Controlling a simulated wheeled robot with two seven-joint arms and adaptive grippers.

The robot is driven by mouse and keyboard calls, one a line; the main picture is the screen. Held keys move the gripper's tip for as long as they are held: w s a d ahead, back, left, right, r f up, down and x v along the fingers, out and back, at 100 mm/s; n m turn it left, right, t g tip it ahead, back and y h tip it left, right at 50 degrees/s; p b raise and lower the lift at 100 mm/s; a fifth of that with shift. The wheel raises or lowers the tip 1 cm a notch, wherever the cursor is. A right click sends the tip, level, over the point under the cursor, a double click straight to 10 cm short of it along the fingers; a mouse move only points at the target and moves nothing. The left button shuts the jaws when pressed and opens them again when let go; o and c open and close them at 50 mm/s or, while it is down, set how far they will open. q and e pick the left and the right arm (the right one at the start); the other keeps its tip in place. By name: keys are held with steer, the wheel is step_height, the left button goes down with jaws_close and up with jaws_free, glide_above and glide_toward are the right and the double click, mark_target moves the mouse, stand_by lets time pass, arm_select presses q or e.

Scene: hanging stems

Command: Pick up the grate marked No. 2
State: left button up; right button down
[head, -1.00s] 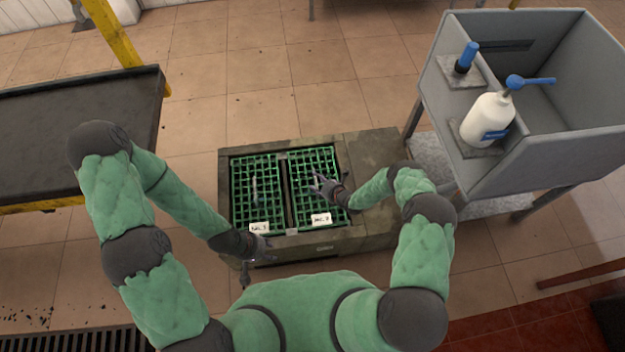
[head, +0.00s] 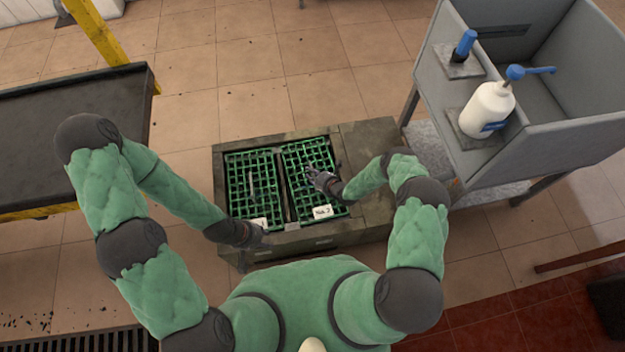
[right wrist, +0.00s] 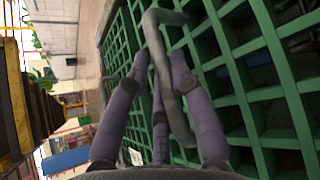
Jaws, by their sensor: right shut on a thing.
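The green grate marked No. 2 (head: 308,158) lies in the right half of a dark floor frame (head: 365,165). Its white label (head: 323,212) is at the near end. My right gripper (head: 317,178) is over this grate. In the right wrist view, my right gripper's purple fingers (right wrist: 157,72) are shut around a grey bar-like handle (right wrist: 165,16) on the green lattice (right wrist: 235,60). A second green grate (head: 238,180) lies to the left, its label partly hidden. My left gripper (head: 252,240) is by the frame's near left edge, its fingers hard to make out.
A black-topped table (head: 70,125) with yellow legs stands at the left. A grey sink unit (head: 570,125) with a white pump bottle (head: 487,110) stands at the right.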

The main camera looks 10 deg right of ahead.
steer(key=shift+w+d+r, duration=0.15)
steer(key=shift+w+r, duration=0.05)
steer(key=shift+w, duration=0.1)
steer(key=shift+r, duration=0.3)
step_height(320, 180, up, 3)
steer(key=shift+s+r+p, duration=0.15)
steer(key=shift+p, duration=0.95)
steer(key=s+a+r+p, duration=0.1)
steer(key=s+r+p, duration=0.6)
steer(key=s, duration=0.7)
steer(key=shift+a+r+p, duration=0.3)
steer(key=shift+a+r, duration=0.1)
steer(key=shift+r, duration=0.55)
